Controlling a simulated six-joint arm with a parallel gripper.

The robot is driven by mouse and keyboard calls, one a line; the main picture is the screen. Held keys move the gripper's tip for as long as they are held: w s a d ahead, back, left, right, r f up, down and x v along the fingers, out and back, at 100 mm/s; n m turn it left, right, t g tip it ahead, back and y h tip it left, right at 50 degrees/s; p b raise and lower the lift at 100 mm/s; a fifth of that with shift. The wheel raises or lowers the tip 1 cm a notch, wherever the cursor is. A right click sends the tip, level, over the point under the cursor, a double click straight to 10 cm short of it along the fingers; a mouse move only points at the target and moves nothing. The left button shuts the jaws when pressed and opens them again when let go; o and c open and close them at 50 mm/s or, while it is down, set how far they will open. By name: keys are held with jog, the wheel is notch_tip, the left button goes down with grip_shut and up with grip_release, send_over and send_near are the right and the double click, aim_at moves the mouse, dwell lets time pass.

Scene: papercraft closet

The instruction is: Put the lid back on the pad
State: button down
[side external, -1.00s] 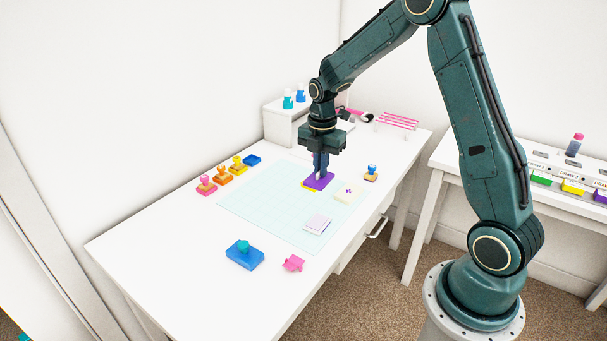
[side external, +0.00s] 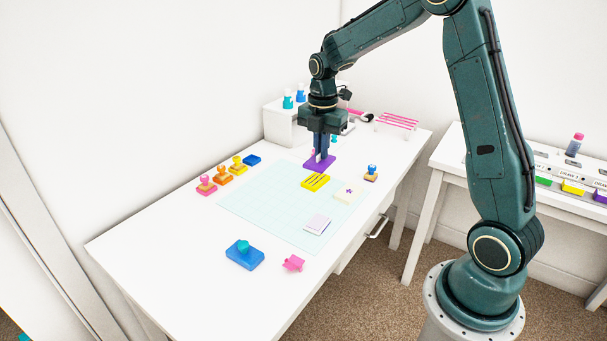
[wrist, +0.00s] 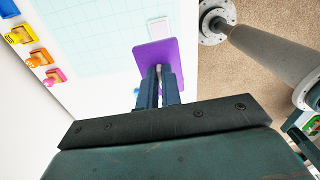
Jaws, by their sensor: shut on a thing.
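My gripper (side external: 321,156) is shut on a purple flat piece (side external: 318,165), which may be the lid; its pale upright grip shows between the fingers. The purple piece is at the back right edge of the pale mat. In the wrist view, my gripper (wrist: 159,75) stands on the purple plate (wrist: 155,52) and hides part of it. A yellow slab with dark stripes (side external: 315,182) lies on the mat, in front of the purple piece and apart from it. I cannot tell for sure which thing is the pad. A blue block with a teal knob (side external: 242,261) sits at the front left.
Pink, orange and yellow stamps (side external: 222,173) and a small blue block (side external: 252,159) line the mat's far left side. A patterned card (side external: 348,193), a white stack (side external: 317,225), a pink piece (side external: 293,263) and a blue-topped stamp (side external: 371,173) lie around. A white box (side external: 279,125) stands behind.

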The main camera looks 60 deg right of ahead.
notch_tip(320, 180, down, 14)
dwell(0.6)
jog(key=shift+f, duration=0.15)
jog(key=shift+f, duration=2.35)
jog(key=shift+f, duration=0.45)
dwell(1.3)
jog(key=c, duration=1.5)
grip_release()
jog(key=shift+o, duration=0.3)
